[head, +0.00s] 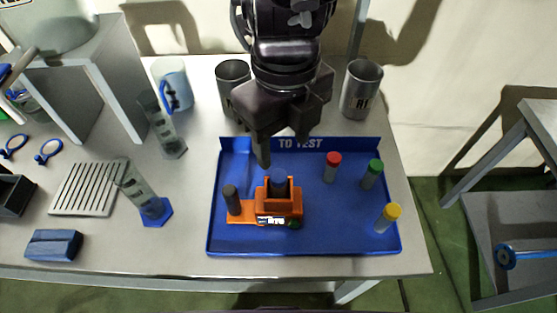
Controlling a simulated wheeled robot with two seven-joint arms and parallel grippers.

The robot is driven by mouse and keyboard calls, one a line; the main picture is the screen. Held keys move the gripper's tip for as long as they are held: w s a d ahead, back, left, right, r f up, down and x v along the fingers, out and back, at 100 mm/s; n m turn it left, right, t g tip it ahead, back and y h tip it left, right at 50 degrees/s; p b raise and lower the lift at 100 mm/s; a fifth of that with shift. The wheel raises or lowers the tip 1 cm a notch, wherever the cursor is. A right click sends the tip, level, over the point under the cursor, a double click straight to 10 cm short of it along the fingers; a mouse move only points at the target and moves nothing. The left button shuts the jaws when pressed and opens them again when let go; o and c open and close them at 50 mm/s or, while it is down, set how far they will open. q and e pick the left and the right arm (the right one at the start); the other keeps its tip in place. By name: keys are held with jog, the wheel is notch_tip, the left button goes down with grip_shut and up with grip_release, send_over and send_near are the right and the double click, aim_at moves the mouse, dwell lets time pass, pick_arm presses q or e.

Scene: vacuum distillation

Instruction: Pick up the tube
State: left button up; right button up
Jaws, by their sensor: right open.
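Several small tubes stand in the blue tray (340,232) marked TO TEST: a red-capped tube (332,167), a green-capped tube (372,174) and a yellow-capped tube (387,218). A dark-capped piece (232,200) stands at the left end of an orange device (284,206) in the tray. My right gripper (284,150) comes in from the top, fingers pointing down and open, with nothing seen between them. It is over the back of the tray, behind the orange device and left of the red-capped tube. My left gripper is not in view.
Two grey metal cups (361,90) (233,84) stand behind the tray, on either side of my right arm. A graduated cylinder with a blue base (148,196), a slotted rack (90,188) and a blue block (54,245) are at left. The table's right edge is close to the tray.

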aim_at(278, 176)
jog(key=shift+w+f, duration=0.1)
jog(key=shift+f, duration=0.3)
jog(key=shift+s+a+f, duration=0.1)
jog(key=shift+s+f, duration=0.05)
jog(key=shift+f, duration=0.5)
jog(key=shift+s+f, duration=0.15)
jog(key=shift+f, duration=0.45)
jog(key=f, duration=0.2)
jog(key=f+p, duration=0.1)
jog(key=shift+w+a+f, duration=0.25)
jog(key=shift+f, duration=0.35)
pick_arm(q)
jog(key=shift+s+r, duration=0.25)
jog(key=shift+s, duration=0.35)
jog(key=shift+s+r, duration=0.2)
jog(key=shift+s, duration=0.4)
pick_arm(e)
grip_shut()
